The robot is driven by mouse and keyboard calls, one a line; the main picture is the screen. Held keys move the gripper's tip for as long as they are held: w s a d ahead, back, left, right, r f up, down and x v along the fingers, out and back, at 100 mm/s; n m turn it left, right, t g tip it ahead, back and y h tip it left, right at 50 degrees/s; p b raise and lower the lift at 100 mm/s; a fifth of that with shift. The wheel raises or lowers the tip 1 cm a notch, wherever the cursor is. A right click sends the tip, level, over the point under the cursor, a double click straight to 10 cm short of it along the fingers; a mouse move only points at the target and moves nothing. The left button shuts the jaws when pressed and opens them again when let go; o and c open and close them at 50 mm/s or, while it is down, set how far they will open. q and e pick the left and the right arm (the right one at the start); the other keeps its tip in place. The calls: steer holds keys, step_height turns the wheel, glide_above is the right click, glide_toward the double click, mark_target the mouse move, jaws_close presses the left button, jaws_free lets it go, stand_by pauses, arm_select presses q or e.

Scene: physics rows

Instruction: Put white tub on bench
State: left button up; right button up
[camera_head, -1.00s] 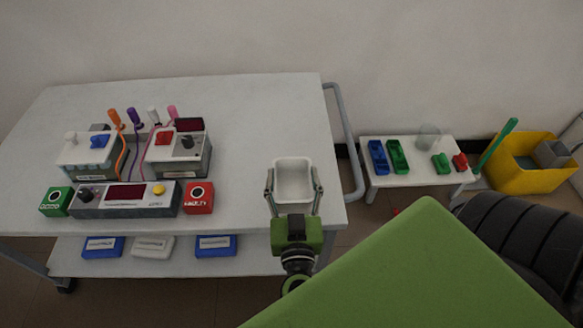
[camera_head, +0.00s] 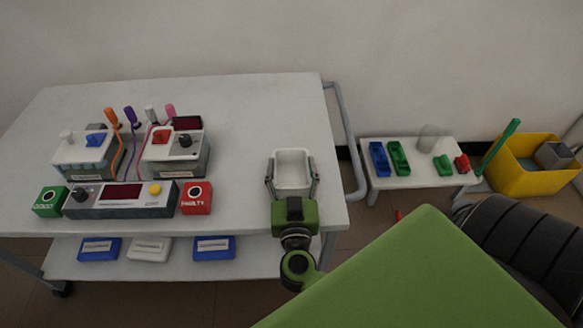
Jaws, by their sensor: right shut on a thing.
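The white tub (camera_head: 293,173) is at the right end of the white wheeled table, upright with its open top showing. My right gripper (camera_head: 292,184) has one finger on each side of the tub and is shut on it. Whether the tub touches the table top or hangs just above it, I cannot tell. A low white bench (camera_head: 415,181) stands on the floor to the right, near the wall. My left gripper is not in view.
The table (camera_head: 235,130) carries instrument boxes, a green box (camera_head: 49,202) and a red box (camera_head: 196,198) at its left and middle. The bench holds blue and green trays, a clear cup and small parts. A yellow bin (camera_head: 524,182) stands right of it.

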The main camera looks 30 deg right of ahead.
steer(key=shift+f, duration=0.1)
steer(key=o, duration=1.1)
